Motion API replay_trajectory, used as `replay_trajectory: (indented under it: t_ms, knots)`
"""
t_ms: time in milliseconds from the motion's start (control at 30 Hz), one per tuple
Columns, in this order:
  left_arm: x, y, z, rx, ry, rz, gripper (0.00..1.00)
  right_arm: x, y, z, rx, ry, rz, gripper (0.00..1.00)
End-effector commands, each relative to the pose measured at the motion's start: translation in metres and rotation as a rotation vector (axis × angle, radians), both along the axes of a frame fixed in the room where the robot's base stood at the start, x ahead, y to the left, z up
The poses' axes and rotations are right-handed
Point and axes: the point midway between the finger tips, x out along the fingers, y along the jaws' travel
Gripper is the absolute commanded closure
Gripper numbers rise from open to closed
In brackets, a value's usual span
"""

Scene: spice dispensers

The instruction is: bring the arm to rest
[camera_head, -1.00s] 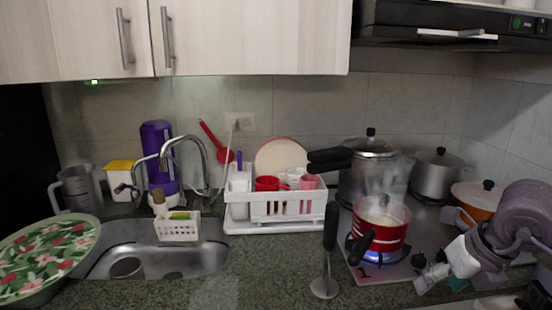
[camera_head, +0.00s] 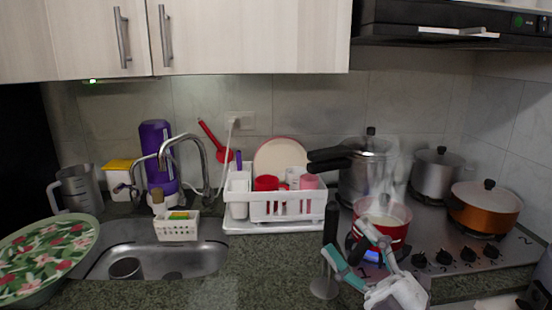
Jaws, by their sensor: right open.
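My right gripper (camera_head: 346,240) is at the lower right, with its white body at the bottom edge and its teal-and-grey fingers spread upward. It is open, and I see nothing between its fingers. It is in front of the red pot (camera_head: 394,232) and hides part of the pot's front and handle. Its left finger is close to the black-handled utensil (camera_head: 330,226); I cannot tell whether they touch. My left gripper is not in view.
The steaming red pot stands over a lit blue flame. An orange pot (camera_head: 484,212), a pressure cooker (camera_head: 367,180) and a steel pot (camera_head: 434,178) share the stove. A white dish rack (camera_head: 287,212) stands left of it. The counter left of the utensil (camera_head: 262,265) is clear.

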Motion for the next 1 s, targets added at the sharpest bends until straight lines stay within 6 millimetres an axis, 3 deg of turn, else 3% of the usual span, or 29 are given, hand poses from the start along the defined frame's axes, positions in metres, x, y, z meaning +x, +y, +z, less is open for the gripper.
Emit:
replay_trajectory:
  t_ms: [100, 233, 400, 500, 700, 933, 1000]
  knots:
    - [0.001, 0.0, 0.0, 0.0, -0.002, 0.0, 0.6, 0.024, -0.054, -0.053, 0.276, 0.316, -0.222, 0.35]
    - [0.002, 0.0, 0.0, -0.001, -0.004, 0.0, 0.6, 0.023, -0.098, -0.143, 0.463, 0.69, -0.446, 0.35]
    - [0.002, 0.0, 0.0, -0.001, -0.004, 0.0, 0.6, -0.026, -0.121, -0.258, 0.571, 1.161, -0.662, 0.35]
    - [0.002, 0.0, 0.0, -0.001, -0.005, 0.0, 0.6, -0.064, -0.121, -0.306, 0.585, 1.388, -0.74, 0.35]
    - [0.003, 0.0, 0.0, -0.001, -0.005, 0.0, 0.6, -0.135, -0.11, -0.362, 0.57, 1.73, -0.822, 0.35]
    - [0.003, 0.0, 0.0, -0.001, -0.005, 0.0, 0.6, -0.208, -0.093, -0.393, 0.523, 2.039, -0.859, 0.35]
    - [0.003, 0.0, 0.002, -0.001, -0.006, 0.0, 0.6, -0.203, -0.092, -0.412, 0.514, 2.053, -0.865, 0.35]
